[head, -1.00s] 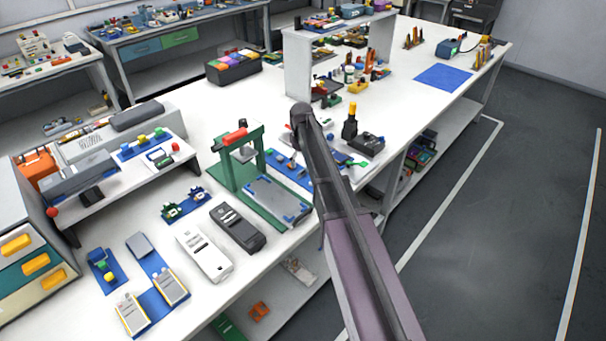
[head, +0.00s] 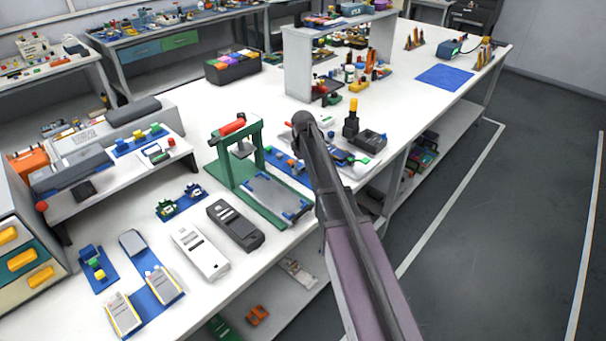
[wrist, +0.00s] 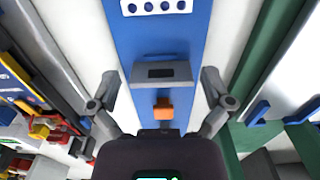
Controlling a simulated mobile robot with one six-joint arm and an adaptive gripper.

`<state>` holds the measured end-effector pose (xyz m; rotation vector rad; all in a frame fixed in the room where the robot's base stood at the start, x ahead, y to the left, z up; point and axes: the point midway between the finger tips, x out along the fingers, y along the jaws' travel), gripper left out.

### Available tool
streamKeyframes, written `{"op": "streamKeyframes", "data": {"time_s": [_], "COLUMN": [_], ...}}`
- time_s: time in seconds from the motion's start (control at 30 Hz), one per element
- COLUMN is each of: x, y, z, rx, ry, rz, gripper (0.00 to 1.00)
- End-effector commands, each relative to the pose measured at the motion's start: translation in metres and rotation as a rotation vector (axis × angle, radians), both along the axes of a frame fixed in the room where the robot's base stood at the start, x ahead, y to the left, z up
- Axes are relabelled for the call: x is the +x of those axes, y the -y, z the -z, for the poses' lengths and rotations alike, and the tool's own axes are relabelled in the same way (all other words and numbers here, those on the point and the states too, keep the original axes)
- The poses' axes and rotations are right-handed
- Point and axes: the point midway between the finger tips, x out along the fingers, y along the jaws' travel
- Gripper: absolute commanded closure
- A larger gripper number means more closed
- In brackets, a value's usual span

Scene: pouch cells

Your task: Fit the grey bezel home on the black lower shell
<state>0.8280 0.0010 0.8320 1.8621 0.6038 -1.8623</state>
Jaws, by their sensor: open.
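In the wrist view a small grey bar-shaped part with a dark slot, which looks like the grey bezel (wrist: 150,72), lies on a blue mat (wrist: 188,40). My gripper (wrist: 160,80) is open, with one finger on each side of this part and a gap at both ends. An orange block (wrist: 162,108) lies just nearer than it, between the fingers. In the head view my arm reaches over the bench beside the green press and hides the gripper. A dark slab-like body (head: 235,225) lies in front of the press; I cannot tell whether it is the black lower shell.
The green press (head: 222,172) with a red handle stands left of my arm; its green frame shows at the right of the wrist view (wrist: 262,50). A white device (head: 200,252) lies beside the dark body. Red and yellow parts (wrist: 42,128) crowd the wrist view's left.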

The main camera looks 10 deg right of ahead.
Motion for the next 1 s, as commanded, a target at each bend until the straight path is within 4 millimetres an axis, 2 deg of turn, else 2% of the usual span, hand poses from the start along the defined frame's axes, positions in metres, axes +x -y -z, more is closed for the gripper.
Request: {"op": "streamKeyframes", "data": {"time_s": [0.63, 0.67, 0.73, 0.83, 1.0], "x": [0.0001, -0.0001, 0.0, 0.0, -0.0001], "y": [-0.0004, -0.0004, -0.0005, -0.0005, -0.0006], "z": [0.0019, 0.0019, 0.0019, 0.0019, 0.002], "rx": [0.0, 0.0, 0.0, 0.0, 0.0], "ry": [0.0, 0.0, 0.0, 0.0, 0.0], "rz": [0.0, 0.0, 0.0, 0.0, -0.001], "gripper": [0.0, 0.03, 0.23, 0.41, 0.43]}}
